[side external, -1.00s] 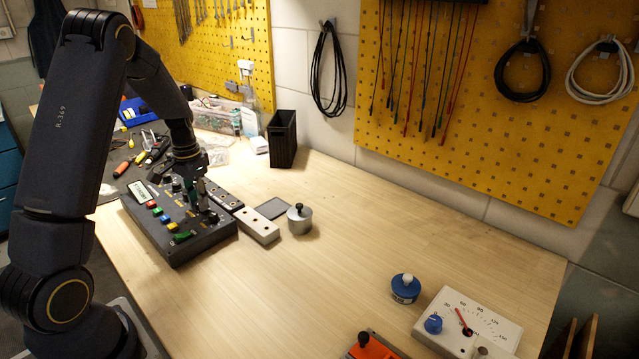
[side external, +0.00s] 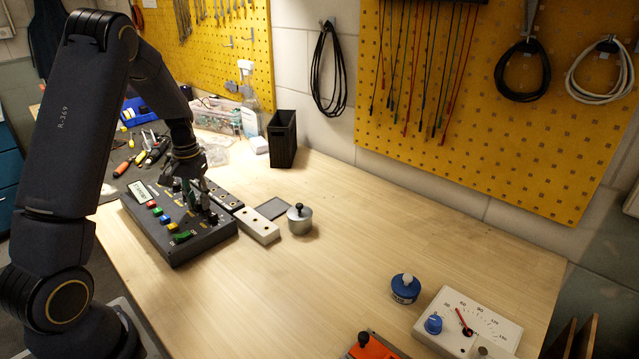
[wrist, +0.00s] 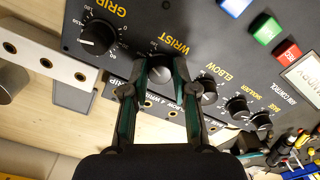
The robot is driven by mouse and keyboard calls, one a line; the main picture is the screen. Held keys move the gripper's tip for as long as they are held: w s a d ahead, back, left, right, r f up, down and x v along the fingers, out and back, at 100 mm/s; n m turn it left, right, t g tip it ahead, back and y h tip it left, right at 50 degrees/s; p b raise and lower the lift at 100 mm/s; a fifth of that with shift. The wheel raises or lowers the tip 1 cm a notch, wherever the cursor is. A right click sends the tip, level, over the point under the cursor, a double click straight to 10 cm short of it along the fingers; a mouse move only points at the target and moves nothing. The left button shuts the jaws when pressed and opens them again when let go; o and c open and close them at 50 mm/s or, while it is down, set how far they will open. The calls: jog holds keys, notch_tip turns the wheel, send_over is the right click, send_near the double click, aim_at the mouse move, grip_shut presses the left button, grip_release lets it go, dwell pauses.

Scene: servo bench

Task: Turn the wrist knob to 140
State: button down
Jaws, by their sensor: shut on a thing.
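The dark control box (side external: 170,240) stands at the left of the bench, with a row of black knobs and coloured buttons. In the wrist view the wrist knob (wrist: 161,74) sits under the yellow WRIST label, with my gripper's fingers on either side of it. My gripper (wrist: 160,68) is shut on the wrist knob. The fingers hide most of its dial marks, so I cannot read its setting. The grip knob (wrist: 98,38) is to its left and the elbow knob (wrist: 204,92) to its right. My gripper (side external: 198,205) also shows over the box in the side view.
A white block with holes (side external: 258,226) and a silver weight with a black knob (side external: 300,218) stand right of the box. A blue pot (side external: 405,288) and a dial meter (side external: 475,320) are farther right. The middle of the bench is clear.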

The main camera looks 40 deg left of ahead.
aim_at(199, 202)
jog(key=n, duration=0.3)
jog(key=shift+n, duration=2.1)
jog(key=c, duration=0.9)
grip_release()
notch_tip(199, 202, up, 12)
jog(key=shift+r, duration=0.1)
